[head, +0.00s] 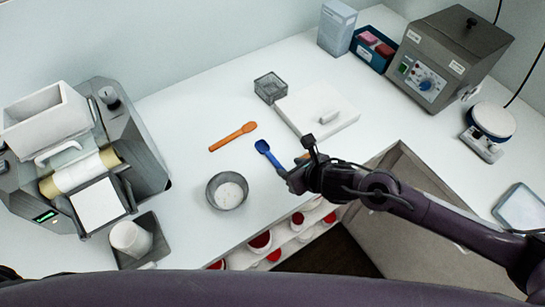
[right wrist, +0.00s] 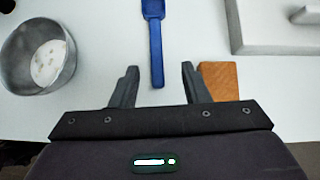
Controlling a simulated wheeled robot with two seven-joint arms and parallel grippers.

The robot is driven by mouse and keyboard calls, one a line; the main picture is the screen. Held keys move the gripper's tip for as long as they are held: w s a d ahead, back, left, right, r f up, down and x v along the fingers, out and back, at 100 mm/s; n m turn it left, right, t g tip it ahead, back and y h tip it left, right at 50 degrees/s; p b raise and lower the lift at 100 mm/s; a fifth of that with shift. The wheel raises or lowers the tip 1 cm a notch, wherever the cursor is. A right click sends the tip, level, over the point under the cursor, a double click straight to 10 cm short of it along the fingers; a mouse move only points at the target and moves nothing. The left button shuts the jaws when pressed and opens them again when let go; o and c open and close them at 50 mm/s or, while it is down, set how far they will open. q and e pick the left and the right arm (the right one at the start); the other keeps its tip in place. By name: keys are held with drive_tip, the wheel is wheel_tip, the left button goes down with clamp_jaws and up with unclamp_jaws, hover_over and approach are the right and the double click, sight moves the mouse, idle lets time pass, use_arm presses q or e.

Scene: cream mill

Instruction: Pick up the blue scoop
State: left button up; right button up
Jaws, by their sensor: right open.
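The blue scoop (head: 267,152) lies flat on the white worktop, bowl end pointing away from me. In the right wrist view its handle (right wrist: 156,52) runs down between the two fingers of my right gripper (right wrist: 160,68), with a gap on each side. My right gripper (head: 288,176) is open at the near end of the scoop in the head view. The fingers do not visibly touch the scoop; their height above the worktop is hard to tell. My left gripper is not in view.
A metal bowl of white powder (head: 227,190) stands left of the scoop. An orange scoop (head: 233,137) lies beyond it. A small brown block (right wrist: 220,80) is right beside the right finger. A white board (head: 316,110) lies further back. An open drawer or door (head: 400,180) is below.

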sight(277, 162)
drive_tip(key=shift+w+a+f+p, duration=0.25)
drive_tip(key=shift+w+a+p, duration=0.1)
drive_tip(key=shift+a, duration=0.1)
drive_tip(key=p+x, duration=0.1)
drive_tip(key=x, duration=0.1)
drive_tip(key=p+x, duration=0.1)
drive_tip(key=x, duration=0.1)
drive_tip(key=shift+a+r, duration=0.2)
drive_tip(key=shift+w+a+f, duration=0.15)
drive_tip(key=shift+w+f, duration=0.05)
drive_tip(key=shift+f, duration=0.1)
clamp_jaws()
